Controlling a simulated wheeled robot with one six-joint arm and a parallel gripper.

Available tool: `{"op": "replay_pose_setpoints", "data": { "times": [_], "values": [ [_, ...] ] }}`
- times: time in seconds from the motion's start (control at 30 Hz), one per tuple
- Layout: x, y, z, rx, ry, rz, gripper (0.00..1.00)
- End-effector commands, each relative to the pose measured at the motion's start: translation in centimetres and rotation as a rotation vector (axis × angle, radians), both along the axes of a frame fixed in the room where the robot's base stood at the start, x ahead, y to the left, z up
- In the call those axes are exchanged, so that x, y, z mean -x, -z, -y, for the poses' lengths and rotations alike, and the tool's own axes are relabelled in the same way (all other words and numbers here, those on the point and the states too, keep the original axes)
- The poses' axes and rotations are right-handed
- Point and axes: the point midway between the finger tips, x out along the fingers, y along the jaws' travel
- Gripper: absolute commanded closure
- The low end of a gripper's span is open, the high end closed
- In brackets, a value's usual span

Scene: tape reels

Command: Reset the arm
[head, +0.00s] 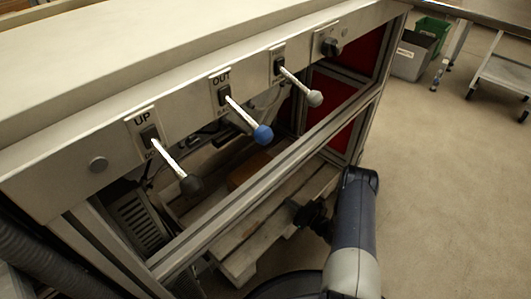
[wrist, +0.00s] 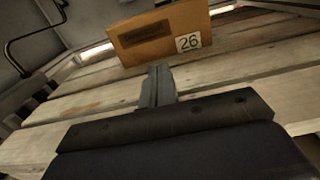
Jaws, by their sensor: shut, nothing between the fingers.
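My gripper (wrist: 157,87) shows in the wrist view with its fingers together and nothing between them. It points toward an orange-brown box (wrist: 160,32) with a label reading 26, which stands on wooden slats (wrist: 75,100). In the head view my dark and grey arm stands at the lower right, in front of the machine frame, and my gripper (head: 297,212) is a dark shape at its left end. The gripper is apart from the levers above.
A panel carries three levers with a black knob (head: 191,185), a blue knob (head: 263,133) and a grey knob (head: 314,98). A metal rail (head: 262,190) crosses the frame below them. Bins (head: 412,55) and a cart (head: 503,75) stand back right. The floor at right is clear.

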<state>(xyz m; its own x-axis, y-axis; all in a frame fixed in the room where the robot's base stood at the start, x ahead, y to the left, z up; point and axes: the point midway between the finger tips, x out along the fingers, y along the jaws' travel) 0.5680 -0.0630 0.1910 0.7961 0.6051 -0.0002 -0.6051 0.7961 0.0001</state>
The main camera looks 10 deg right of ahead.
Motion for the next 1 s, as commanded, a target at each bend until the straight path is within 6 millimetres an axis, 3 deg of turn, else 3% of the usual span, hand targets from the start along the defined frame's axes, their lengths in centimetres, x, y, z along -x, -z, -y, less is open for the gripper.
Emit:
{"op": "replay_pose_setpoints", "data": {
  "times": [0.43,0.9,1.0],
  "values": [
    [-1.1,0.2,-0.9,0.002,-0.003,0.001,1.0],
    [-8.1,0.3,-6.4,0.002,-0.003,0.003,1.0],
    [-8.8,0.0,-7.4,0.0,0.001,0.001,1.0]
  ]
}}
